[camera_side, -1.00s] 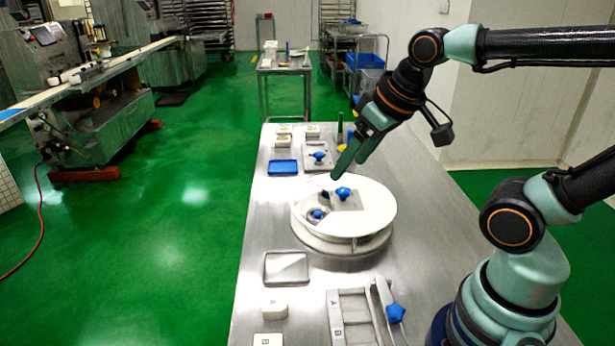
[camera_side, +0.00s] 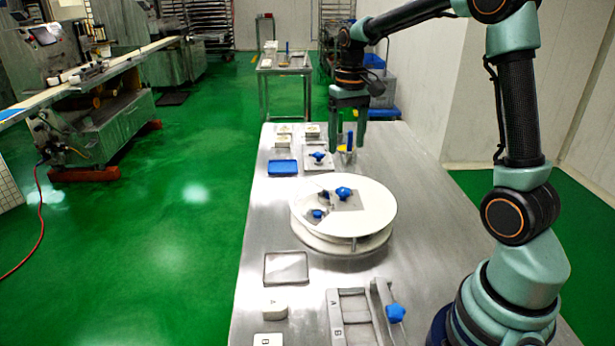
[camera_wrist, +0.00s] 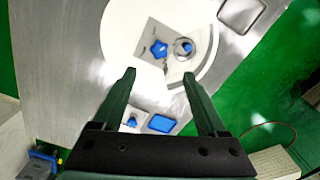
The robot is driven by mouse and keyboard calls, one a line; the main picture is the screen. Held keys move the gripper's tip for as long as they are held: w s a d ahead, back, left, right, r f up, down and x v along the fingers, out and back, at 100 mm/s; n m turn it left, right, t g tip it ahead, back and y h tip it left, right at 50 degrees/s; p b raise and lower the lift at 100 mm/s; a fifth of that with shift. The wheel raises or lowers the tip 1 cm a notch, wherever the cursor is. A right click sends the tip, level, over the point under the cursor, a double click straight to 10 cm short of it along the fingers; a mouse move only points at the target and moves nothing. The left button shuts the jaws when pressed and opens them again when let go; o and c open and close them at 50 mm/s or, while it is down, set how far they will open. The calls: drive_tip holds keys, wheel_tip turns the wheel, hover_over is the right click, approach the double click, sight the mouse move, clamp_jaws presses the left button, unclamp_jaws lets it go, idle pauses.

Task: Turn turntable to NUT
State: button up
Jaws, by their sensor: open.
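The turntable is a round white disc (camera_side: 372,207) on a lower round base, in the middle of the steel table. On its left part sit grey metal fittings with a blue star knob (camera_side: 343,193) and a smaller blue knob (camera_side: 318,214). The disc also shows at the top of the wrist view (camera_wrist: 120,32), with the star knob (camera_wrist: 158,49). I cannot read any NUT mark. My gripper (camera_side: 350,145) points down behind the turntable, apart from it. In the wrist view its fingers (camera_wrist: 158,75) are spread with nothing between them.
A blue tray (camera_side: 283,167) and a plate with a blue knob (camera_side: 318,156) lie behind the turntable. In front are a metal tray (camera_side: 286,268) and an A/B frame (camera_side: 350,318). The table is bare right of the turntable.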

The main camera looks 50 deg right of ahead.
sight(343, 189)
wheel_tip(343, 189, down, 12)
drive_tip(key=shift+f, duration=0.1)
idle(0.5)
clamp_jaws()
drive_tip(key=shift+w, duration=0.1)
idle(1.2)
